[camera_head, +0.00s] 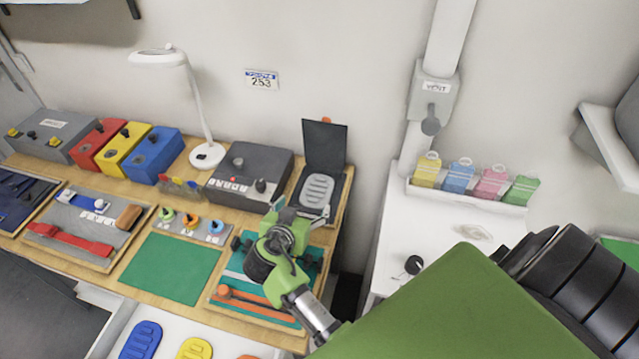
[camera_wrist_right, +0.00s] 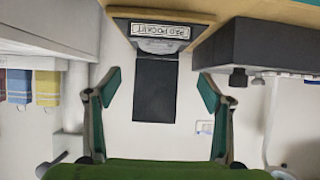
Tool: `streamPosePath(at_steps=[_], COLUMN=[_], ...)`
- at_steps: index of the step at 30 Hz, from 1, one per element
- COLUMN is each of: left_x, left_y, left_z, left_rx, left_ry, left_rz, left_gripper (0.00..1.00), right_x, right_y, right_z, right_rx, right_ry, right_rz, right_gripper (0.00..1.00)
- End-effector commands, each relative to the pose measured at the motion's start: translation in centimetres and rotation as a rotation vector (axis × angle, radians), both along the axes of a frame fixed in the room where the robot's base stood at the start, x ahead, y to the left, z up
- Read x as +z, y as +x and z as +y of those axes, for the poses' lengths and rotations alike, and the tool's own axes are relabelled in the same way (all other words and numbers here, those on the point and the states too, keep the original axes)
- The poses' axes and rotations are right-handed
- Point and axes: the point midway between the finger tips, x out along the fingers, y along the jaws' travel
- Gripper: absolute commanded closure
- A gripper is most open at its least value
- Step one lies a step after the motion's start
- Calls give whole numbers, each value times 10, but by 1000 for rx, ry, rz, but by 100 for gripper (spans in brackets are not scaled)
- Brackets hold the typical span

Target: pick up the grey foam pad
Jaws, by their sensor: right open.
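The grey foam pad (camera_head: 317,191) is a light grey, ribbed, sole-shaped piece. It lies in a black open pocket (camera_head: 324,146) with a raised dark back, at the right end of the wooden bench. In the right wrist view, a grey edge that looks like the pad (camera_wrist_right: 160,46) shows below a label reading "PAD POCKET". My right gripper (camera_head: 293,217) is in front of the pocket, a little to the left of and nearer than the pad. It is open and empty, its fingers (camera_wrist_right: 160,92) wide apart in the wrist view. My left gripper is not in view.
A dark grey control box (camera_head: 250,172) stands just left of the pocket. A tray with orange-handled tools (camera_head: 262,304) lies under my right gripper. A white table (camera_head: 386,228) with coloured tags (camera_head: 459,176) stands right, across a gap. A green mat (camera_head: 170,268) is bare.

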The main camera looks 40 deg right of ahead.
Motion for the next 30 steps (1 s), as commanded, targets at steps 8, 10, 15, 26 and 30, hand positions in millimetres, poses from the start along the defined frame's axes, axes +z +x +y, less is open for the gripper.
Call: streamPosePath(at_steps=[8,10,15,26,30], left_x=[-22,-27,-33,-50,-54], left_y=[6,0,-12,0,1], left_z=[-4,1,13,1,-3], left_rx=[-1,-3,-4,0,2], left_ry=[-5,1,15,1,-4], left_rz=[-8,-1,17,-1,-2], left_gripper=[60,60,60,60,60], right_x=[-27,-33,-40,-64,-68], right_y=[29,36,46,69,75], right_z=[-35,-43,-55,-83,-90], right_rx=[-3,-2,-2,-1,-2], right_ry=[-6,-4,-2,-4,-2], right_rz=[-3,-3,-2,-1,-1], right_gripper=[26,26,26,26,26])
